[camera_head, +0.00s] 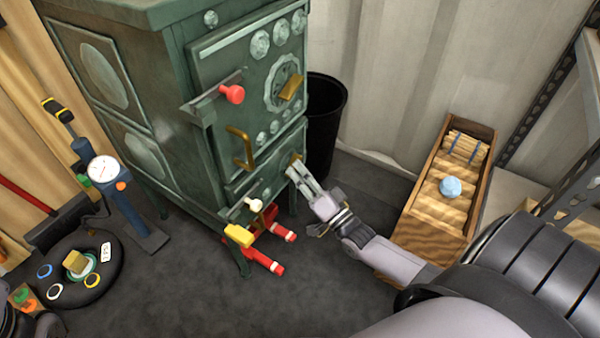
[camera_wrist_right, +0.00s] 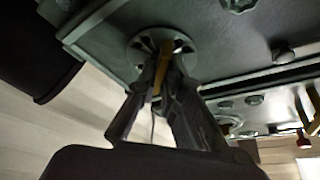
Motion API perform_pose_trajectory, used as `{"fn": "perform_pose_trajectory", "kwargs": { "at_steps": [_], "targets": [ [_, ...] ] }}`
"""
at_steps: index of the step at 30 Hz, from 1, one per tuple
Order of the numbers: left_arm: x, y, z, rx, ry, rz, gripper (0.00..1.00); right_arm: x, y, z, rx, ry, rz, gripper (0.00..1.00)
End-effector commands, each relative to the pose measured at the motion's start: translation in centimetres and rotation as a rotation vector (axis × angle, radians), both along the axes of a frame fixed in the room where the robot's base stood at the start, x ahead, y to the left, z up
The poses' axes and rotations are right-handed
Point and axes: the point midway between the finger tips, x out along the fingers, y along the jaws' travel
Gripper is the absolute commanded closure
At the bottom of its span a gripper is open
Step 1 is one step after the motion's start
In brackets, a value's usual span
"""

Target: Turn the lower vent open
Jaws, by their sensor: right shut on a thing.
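The green stove (camera_head: 170,110) stands at the upper middle of the head view. The lower vent (camera_wrist_right: 137,50) is a round grey disc with dark slots and a brass tab (camera_wrist_right: 162,68) at its middle. In the head view, the tab (camera_head: 296,158) shows small at the stove's lower right edge, and my gripper hides most of the vent. My right gripper (camera_head: 297,170) reaches it from the lower right. Its fingers (camera_wrist_right: 163,88) are shut on the brass tab, one on each side. My left gripper is not in view.
A black bin (camera_head: 326,110) stands behind my gripper. A wooden crate (camera_head: 425,225) stands at right.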

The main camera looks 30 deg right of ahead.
Motion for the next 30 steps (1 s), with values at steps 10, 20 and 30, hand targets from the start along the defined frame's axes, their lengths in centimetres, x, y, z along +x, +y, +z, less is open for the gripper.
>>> {"fn": "perform_pose_trajectory", "kwargs": {
  "at_steps": [10,20,30],
  "targets": [
    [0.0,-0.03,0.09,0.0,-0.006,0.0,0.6,-0.03,0.0,-0.11,-0.009,0.001,0.0,1.0],
    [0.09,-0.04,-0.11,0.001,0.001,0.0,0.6,-0.02,-0.01,-0.06,-0.006,-0.001,0.0,0.72],
    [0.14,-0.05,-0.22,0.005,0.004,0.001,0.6,-0.24,-0.04,-0.12,-0.005,0.0,-0.001,0.72]
  ]
}}
